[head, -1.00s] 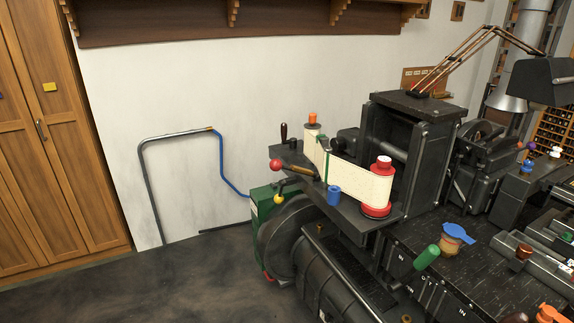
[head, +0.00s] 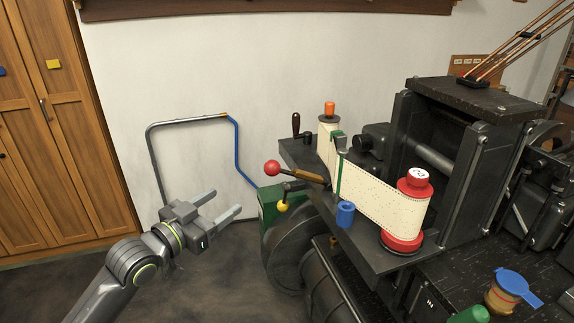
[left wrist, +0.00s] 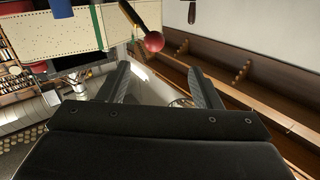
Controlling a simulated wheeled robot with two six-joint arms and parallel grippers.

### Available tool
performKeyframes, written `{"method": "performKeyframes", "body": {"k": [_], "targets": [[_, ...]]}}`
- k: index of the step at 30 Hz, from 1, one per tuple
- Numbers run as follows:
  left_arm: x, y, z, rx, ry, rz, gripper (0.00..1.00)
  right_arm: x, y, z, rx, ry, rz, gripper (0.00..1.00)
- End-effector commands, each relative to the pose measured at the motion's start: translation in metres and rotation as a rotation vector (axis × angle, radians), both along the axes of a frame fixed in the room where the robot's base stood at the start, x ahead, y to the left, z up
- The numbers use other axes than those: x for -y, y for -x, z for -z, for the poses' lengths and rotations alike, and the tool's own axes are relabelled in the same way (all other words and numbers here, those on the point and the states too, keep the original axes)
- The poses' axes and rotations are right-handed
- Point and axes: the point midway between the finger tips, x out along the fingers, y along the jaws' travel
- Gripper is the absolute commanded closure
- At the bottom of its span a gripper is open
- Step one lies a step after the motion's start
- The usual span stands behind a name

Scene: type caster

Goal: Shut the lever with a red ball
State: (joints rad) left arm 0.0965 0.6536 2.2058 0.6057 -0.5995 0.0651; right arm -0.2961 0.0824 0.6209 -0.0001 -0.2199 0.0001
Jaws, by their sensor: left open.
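The lever's red ball (head: 272,168) is at the left end of a lever with a brown wooden handle (head: 307,175), at the left edge of the dark machine. My left gripper (head: 226,203) is open and empty, to the left of the red ball and a little lower in the head view, apart from it. In the left wrist view the red ball (left wrist: 154,41) and its lever show beyond the open fingers (left wrist: 160,84), above the gap between them. My right gripper is not in view.
A blue cup-like piece (head: 345,214), a paper tape (head: 375,200) and a red spool (head: 402,243) are on the machine. A bent pipe (head: 153,150) stands by the wall. Floor at left is clear.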

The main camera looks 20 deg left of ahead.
Motion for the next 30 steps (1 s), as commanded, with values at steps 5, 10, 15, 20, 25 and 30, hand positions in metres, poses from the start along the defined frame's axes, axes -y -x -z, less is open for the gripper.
{"method": "performKeyframes", "body": {"k": [5,10,15,20,25,30], "targets": [[0.009,0.001,-0.011,0.02,-0.003,0.022,0.42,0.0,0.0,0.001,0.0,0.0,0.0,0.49],[0.016,-0.018,-0.011,0.021,0.002,0.021,0.42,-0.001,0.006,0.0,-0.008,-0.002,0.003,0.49],[0.028,-0.048,-0.011,0.019,0.003,0.022,0.42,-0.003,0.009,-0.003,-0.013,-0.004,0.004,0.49],[0.041,-0.079,-0.011,0.018,0.003,0.023,0.42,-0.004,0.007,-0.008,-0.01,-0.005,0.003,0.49],[0.053,-0.109,-0.011,0.017,0.0,0.022,0.42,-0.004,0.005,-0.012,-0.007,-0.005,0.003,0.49],[0.062,-0.134,-0.01,0.017,-0.002,0.022,0.42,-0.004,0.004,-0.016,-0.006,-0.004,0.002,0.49]]}}
